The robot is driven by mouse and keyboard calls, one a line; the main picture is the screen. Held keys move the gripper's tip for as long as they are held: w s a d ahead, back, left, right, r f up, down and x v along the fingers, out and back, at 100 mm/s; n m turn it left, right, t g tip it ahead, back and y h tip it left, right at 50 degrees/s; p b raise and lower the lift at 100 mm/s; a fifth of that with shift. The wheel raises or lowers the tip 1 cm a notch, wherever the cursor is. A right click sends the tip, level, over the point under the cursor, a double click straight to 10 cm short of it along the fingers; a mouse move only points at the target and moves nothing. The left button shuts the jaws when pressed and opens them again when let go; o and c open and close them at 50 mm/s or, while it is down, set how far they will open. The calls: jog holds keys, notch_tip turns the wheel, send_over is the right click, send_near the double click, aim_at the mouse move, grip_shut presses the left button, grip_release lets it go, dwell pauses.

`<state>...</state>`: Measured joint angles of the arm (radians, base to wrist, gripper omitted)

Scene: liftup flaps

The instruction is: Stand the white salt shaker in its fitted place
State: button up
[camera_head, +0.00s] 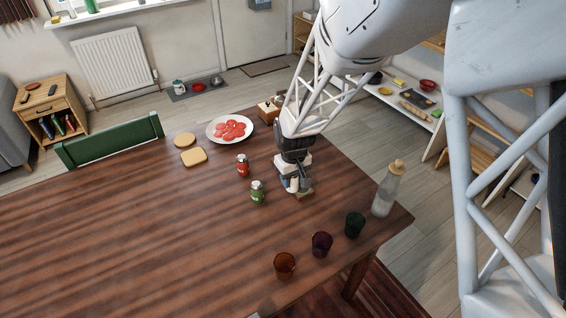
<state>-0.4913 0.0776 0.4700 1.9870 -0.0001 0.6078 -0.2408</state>
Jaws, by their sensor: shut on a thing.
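My gripper (294,172) points down over the table's right part. It is shut on a small white object, which looks like the white salt shaker (293,185). The shaker looks roughly upright. A small wooden holder (305,195) shows just below and to the right of the fingers. The gripper covers much of the holder and the shaker. I cannot tell whether the shaker's base is inside the holder, touching it or above it.
A red-labelled jar (243,166) and a green-labelled jar (257,193) stand left of the gripper. A plate of red slices (230,128) and a wooden box (268,111) stand behind. A corked bottle (384,193) and coloured glasses (321,244) stand right and in front. The table's left is clear.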

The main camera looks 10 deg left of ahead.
jog(key=shift+w+d+f, duration=0.1)
jog(key=shift+w+f, duration=0.1)
jog(key=shift+w, duration=0.3)
jog(key=w+a, duration=0.2)
jog(key=w, duration=0.2)
jog(key=w+a+f, duration=0.1)
jog(key=w+a, duration=0.1)
jog(key=w, duration=0.3)
jog(key=w+a, duration=0.3)
jog(key=w, duration=0.2)
jog(key=shift+w+a+f, duration=0.1)
jog(key=shift+w+f, duration=0.05)
jog(key=shift+f, duration=0.1)
jog(key=shift+f, duration=0.1)
jog(key=shift+f, duration=1.65)
jog(key=shift+f, duration=0.15)
jog(key=o, duration=1)
jog(key=shift+c, duration=0.2)
